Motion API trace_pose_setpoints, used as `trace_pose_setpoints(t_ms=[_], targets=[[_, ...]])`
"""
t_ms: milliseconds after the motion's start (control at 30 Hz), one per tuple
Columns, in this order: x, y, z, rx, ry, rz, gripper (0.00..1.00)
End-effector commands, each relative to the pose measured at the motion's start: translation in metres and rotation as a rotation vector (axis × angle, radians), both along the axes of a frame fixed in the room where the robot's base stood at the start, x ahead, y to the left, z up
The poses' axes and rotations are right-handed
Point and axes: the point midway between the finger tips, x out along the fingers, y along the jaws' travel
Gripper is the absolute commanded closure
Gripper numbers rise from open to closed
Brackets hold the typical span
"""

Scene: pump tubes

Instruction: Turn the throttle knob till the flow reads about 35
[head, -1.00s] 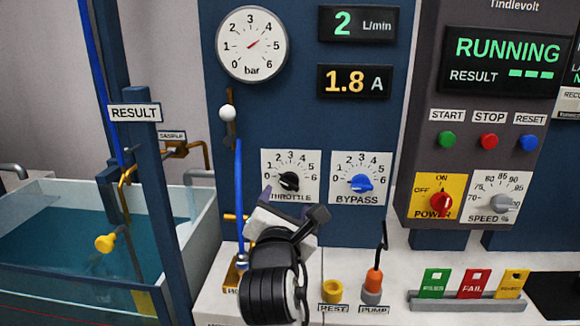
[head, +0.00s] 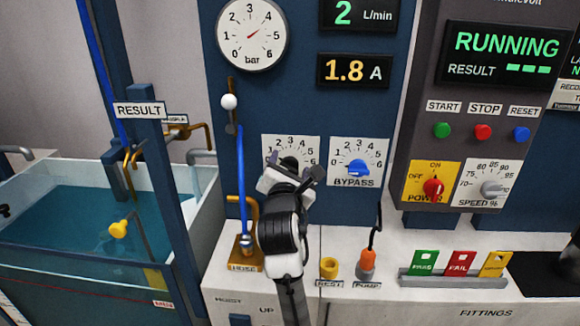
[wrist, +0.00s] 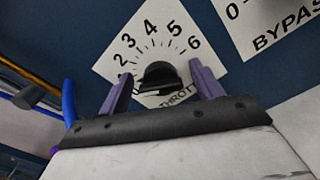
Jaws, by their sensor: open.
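The black throttle knob (wrist: 158,76) sits on its white dial plate marked up to 6, seen in the wrist view between my two purple fingers. My gripper (wrist: 160,88) is open, with one finger on each side of the knob and a gap on both sides. In the head view my gripper (head: 290,168) covers the lower part of the throttle dial (head: 310,150), and only the top of the knob shows. The flow display (head: 343,12) reads 2 L/min.
The blue bypass knob (head: 357,168) is just right of the throttle. A pressure gauge (head: 252,35) reads about 4 bar, and the current display (head: 354,70) reads 1.8 A. The blue hose (head: 241,190) hangs at left. The control box (head: 485,100) shows RUNNING.

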Motion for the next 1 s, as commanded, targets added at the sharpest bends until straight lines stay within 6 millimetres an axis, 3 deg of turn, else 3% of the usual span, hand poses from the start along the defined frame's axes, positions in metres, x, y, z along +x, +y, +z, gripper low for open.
trace_pose_setpoints(t_ms=[300, 633, 1000], targets=[[0.0025, 0.0000, 0.0001, 0.000, 0.000, 0.000, 0.36], [0.0023, 0.0000, 0.0000, 0.000, 0.000, 0.000, 0.79], [0.0023, -0.0003, 0.0000, 0.063, -0.002, 0.000, 0.79]])
